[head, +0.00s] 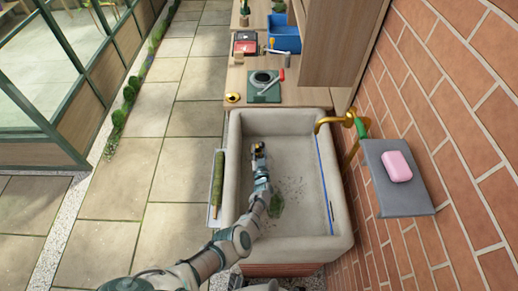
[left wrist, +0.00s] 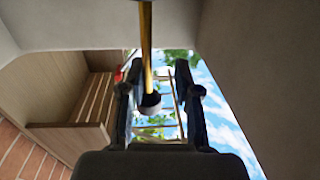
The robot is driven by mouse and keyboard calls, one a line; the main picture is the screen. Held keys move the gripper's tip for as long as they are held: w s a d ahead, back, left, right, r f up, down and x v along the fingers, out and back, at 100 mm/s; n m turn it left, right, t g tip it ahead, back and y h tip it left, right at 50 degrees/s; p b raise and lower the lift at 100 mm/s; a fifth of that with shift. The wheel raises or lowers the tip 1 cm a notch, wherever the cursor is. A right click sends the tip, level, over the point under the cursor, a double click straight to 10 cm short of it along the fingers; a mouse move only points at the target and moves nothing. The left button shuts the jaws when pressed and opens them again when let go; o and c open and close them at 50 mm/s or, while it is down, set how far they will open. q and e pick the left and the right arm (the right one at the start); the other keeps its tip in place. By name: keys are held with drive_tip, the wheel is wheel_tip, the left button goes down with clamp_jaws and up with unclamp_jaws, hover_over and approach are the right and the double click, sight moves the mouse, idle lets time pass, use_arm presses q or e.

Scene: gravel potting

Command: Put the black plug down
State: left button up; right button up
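My left gripper (head: 259,147) is low inside the grey sink, at the end of the arm reaching in from below. In the left wrist view its two dark fingers (left wrist: 160,98) stand apart. A thin brass rod with a pale round end (left wrist: 149,60) lies between them, nearer the left finger, with a clear gap to the right finger. A dark edge crosses the rod at the top border. This may be the black plug's stem; the plug's body is mostly out of view. In the head view something dark and yellow shows at the fingertips. My right gripper is not seen.
The sink (head: 343,205) has dark gravel bits on its floor. A brass tap (head: 335,121) and a grey shelf (head: 408,203) with pink soap (head: 397,166) are at right. A small black-and-yellow disc (head: 233,97) lies on the bench (head: 300,97) behind.

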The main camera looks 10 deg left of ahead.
use_arm(q)
drive_tip(key=o, duration=1.3)
